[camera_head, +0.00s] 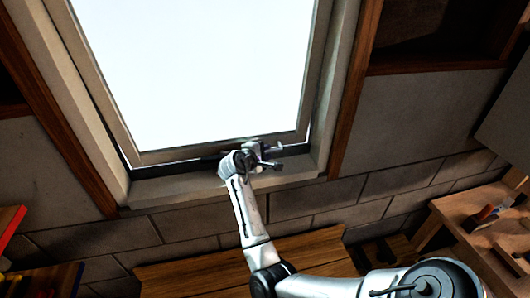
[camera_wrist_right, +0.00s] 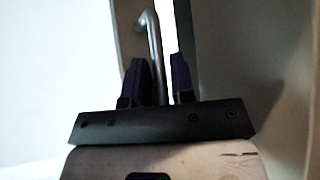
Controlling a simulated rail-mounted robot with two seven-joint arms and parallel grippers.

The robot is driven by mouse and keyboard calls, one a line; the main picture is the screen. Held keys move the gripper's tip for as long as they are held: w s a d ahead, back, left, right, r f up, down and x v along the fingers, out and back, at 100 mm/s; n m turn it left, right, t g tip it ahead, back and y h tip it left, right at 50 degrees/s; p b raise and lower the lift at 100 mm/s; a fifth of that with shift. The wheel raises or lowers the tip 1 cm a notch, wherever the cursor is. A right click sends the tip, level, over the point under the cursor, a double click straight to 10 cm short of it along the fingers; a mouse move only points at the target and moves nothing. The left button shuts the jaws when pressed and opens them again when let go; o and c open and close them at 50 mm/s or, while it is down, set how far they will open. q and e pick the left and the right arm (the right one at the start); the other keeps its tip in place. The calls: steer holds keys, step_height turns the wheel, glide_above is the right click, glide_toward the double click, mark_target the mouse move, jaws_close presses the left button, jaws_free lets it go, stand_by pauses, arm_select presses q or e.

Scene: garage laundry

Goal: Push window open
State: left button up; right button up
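The window (camera_head: 205,65) fills the upper middle of the head view, with a pale frame (camera_head: 215,147) and a very bright pane. A dark gap shows along its lower edge, above the sill (camera_head: 160,190). My right gripper (camera_head: 266,152) is at the lower edge of the window, right of the middle. In the right wrist view, a grey metal hooked handle (camera_wrist_right: 153,45) stands between the two dark fingers of my right gripper (camera_wrist_right: 160,82). The fingers are close together around it; exact contact is hard to see. My left gripper is not in view.
A brown wooden post (camera_head: 355,85) stands right of the window and another (camera_head: 60,120) left of it. A block wall (camera_head: 330,200) lies below the sill. A wooden bench (camera_head: 465,210) with tools is at the right.

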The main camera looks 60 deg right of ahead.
steer(key=b+v, duration=0.2)
steer(key=v, duration=1.1)
steer(key=shift+a+b, duration=0.3)
steer(key=shift+b, duration=0.05)
